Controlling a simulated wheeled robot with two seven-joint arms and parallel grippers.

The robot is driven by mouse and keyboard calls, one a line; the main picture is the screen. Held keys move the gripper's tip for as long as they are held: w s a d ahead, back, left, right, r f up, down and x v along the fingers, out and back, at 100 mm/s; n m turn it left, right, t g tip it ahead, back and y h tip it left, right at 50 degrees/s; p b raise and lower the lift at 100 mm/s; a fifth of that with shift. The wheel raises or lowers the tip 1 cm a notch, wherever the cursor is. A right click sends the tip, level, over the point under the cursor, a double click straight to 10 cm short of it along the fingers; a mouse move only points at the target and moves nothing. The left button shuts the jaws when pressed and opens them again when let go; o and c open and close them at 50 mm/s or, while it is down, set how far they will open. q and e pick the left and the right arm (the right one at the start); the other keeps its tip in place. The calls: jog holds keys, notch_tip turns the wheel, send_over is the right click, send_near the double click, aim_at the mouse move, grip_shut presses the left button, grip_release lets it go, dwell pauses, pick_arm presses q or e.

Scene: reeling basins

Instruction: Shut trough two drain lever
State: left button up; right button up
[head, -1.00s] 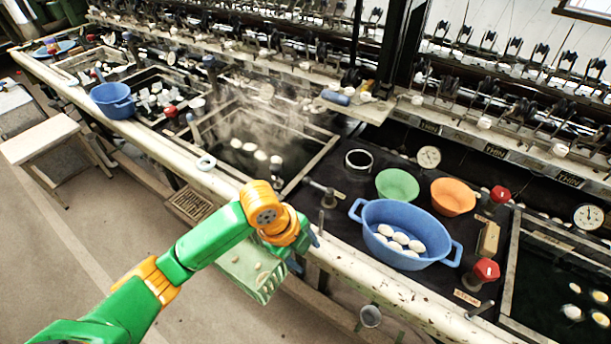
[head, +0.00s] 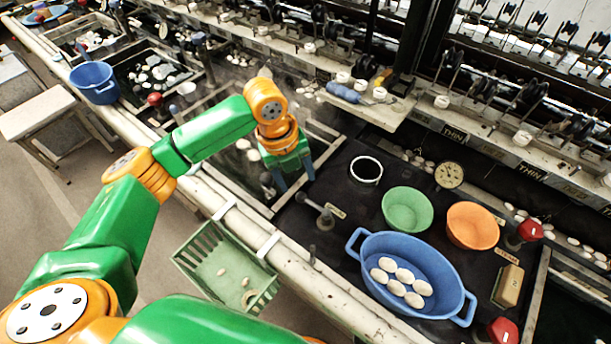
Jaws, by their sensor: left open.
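A grey lever with a knob end (head: 316,207) lies on the dark deck just right of the steaming basin (head: 328,150), beside a small label (head: 337,211). I cannot read the label or tell a trough number. My left gripper (head: 296,179) points down over the basin's right front corner, with its two fingers apart and nothing between them. It is a little up and left of the lever and looks apart from it. The arm and gripper hide part of the basin. My right gripper is not in view.
A blue tub of white cocoons (head: 366,272), a green bowl (head: 405,207) and an orange bowl (head: 470,226) stand right of the lever. A green slatted basket (head: 215,262) hangs on the front rail. A red valve knob (head: 529,230) is farther right.

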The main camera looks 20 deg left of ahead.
aim_at(300, 194)
pick_arm(q)
jog(key=f, duration=0.1)
jog(key=s+f, duration=0.1)
jog(key=f, duration=0.2)
jog(key=shift+s+d, duration=0.2)
jog(key=shift+d, duration=0.15)
jog(key=shift+w+f, duration=0.15)
jog(key=shift+f, duration=0.2)
jog(key=shift+w+f, duration=0.25)
jog(key=shift+w, duration=0.1)
jog(key=shift+s+r, duration=0.15)
jog(key=shift+s, duration=0.05)
jog(key=c, duration=0.9)
grip_shut()
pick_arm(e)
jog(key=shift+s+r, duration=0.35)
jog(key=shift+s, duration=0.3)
pick_arm(q)
jog(key=shift+w, duration=0.1)
